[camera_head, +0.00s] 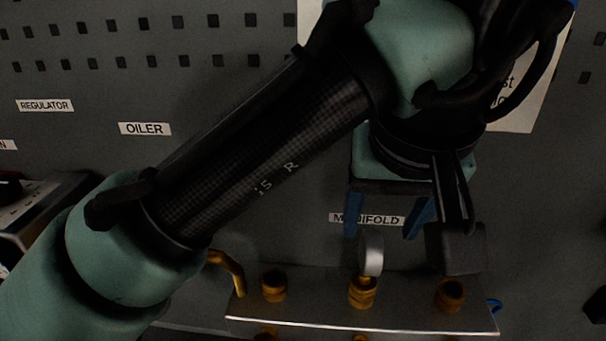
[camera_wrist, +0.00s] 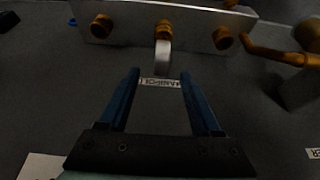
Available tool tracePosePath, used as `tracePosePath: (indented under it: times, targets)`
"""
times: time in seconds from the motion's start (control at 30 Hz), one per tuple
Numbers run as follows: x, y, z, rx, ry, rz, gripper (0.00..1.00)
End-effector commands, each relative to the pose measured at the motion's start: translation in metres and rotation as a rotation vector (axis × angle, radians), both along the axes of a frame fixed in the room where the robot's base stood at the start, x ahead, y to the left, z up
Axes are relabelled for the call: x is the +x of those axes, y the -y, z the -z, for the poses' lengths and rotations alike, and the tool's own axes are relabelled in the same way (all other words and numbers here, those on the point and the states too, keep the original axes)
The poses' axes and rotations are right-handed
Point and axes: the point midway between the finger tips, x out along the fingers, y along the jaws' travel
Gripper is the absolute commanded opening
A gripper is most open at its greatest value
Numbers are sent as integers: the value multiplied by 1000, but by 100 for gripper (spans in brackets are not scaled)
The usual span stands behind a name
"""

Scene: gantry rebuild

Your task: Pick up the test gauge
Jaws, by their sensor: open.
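The test gauge (camera_head: 371,254) appears to be the round silver-grey piece at the middle brass fitting of the manifold (camera_head: 316,318). In the wrist view the gauge (camera_wrist: 163,60) shows edge-on as a narrow grey piece below the middle fitting of the manifold (camera_wrist: 125,28). My gripper (camera_head: 385,222) has two blue fingers, spread apart with nothing between them. In the wrist view, my gripper (camera_wrist: 160,76) points toward the gauge, which lies just beyond the fingertips and between their lines. I see no contact. The gauge's dial face cannot be made out.
Brass fittings (camera_head: 273,286) (camera_head: 450,295) flank the gauge on the manifold. A bent brass pipe (camera_head: 228,270) stands at its left end. A dark pegboard wall with a MANIFOLD label (camera_head: 367,219) lies behind. A dark box (camera_head: 40,215) sits at the left.

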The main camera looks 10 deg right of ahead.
Motion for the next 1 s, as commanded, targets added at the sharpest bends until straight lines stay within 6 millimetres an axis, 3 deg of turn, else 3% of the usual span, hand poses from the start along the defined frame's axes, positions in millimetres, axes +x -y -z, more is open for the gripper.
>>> tracePosePath:
  times: [0.4, 0.67, 1.0]
  targets:
    - [21, 2, 44, -1, -2, -1, 65]
    - [22, 3, 48, 0, 0, 0, 65]
    - [22, 3, 48, 0, 0, 0, 7]
